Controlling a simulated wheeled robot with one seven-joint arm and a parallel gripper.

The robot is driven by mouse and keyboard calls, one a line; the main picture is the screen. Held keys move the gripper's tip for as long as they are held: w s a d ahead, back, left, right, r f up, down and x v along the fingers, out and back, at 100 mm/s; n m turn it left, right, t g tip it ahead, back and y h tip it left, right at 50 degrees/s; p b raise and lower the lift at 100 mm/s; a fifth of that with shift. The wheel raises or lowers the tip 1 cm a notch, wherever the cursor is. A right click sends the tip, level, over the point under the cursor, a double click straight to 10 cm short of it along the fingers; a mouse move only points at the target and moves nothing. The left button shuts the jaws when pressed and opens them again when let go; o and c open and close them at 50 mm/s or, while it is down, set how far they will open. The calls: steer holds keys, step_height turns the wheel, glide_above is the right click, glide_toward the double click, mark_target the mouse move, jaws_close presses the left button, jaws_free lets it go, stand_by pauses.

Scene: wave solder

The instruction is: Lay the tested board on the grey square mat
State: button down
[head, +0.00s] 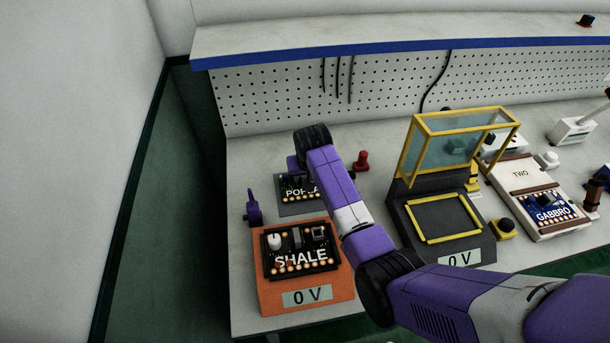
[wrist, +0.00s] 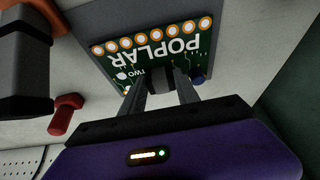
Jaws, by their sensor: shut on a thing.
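The board marked POPLAR and TWO is green with a row of gold-ringed holes in the wrist view (wrist: 160,48). In the head view the board (head: 297,187) is partly covered by my arm. In the head view the fingers are mostly hidden by my arm. The grey square mat (head: 300,210) shows as a strip under and around the board, left of centre on the bench. The board is over the mat, low down; I cannot tell whether it touches.
An orange tester (head: 306,297) reading 0 V holds the SHALE board in front of the mat. A purple lever (head: 253,208) stands to the left and a red peg (head: 361,161) to the right. A dark tester with a yellow-framed guard (head: 440,222) stands further right.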

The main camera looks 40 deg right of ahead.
steer(key=shift+f, duration=0.3)
steer(key=c, duration=0.8)
jaws_free()
steer(key=shift+b+v, duration=0.4)
steer(key=shift+v, duration=3.5)
